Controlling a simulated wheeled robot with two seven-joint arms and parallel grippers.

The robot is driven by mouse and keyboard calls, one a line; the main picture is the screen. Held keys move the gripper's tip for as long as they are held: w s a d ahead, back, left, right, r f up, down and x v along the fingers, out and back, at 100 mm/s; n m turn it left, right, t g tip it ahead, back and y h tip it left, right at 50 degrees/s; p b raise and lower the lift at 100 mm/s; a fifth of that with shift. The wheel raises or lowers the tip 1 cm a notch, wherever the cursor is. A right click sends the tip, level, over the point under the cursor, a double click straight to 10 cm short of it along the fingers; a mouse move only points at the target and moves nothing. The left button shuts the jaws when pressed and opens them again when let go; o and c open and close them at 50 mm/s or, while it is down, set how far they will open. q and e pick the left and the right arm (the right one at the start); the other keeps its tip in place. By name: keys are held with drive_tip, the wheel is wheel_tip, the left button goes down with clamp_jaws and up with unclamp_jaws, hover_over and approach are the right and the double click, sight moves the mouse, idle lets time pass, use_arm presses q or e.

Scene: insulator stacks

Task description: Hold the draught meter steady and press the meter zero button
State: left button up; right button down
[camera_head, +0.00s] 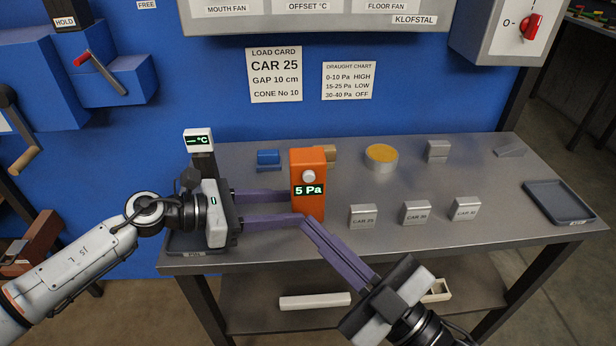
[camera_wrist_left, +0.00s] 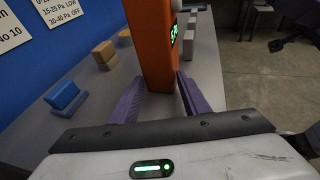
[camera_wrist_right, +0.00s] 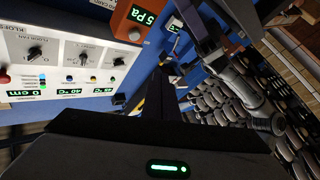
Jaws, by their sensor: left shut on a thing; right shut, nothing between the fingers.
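The orange draught meter (camera_head: 309,207) stands upright on the grey bench and reads 5 Pa. Its pale round button (camera_head: 308,176) is above the display, uncovered. My left gripper (camera_head: 295,206) is shut on the meter's lower body; the left wrist view shows a finger on each side of the meter (camera_wrist_left: 152,45). My right gripper (camera_head: 305,221) is shut and empty. Its tips are at the meter's lower front, below the button; I cannot tell if they touch. The meter (camera_wrist_right: 137,20) also shows in the right wrist view, beyond the closed fingers.
Three labelled grey blocks (camera_head: 415,213) stand right of the meter. Behind are a blue block (camera_head: 268,158), a tan block (camera_head: 328,153) and a round yellow-topped dish (camera_head: 381,158). A dark tray (camera_head: 558,203) lies at the right end. A °C display (camera_head: 198,141) stands behind my left wrist.

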drive_tip(key=w, duration=0.7)
drive_tip(key=shift+d, duration=0.1)
idle(1.9)
drive_tip(key=shift+w, duration=0.4)
drive_tip(key=shift+w, duration=0.7)
idle(0.7)
use_arm(q)
drive_tip(key=shift+s+d, duration=0.1)
drive_tip(key=shift+c, duration=0.2)
use_arm(e)
drive_tip(key=shift+s+f, duration=0.1)
drive_tip(key=shift+s, duration=1.05)
drive_tip(key=shift+s, duration=2.5)
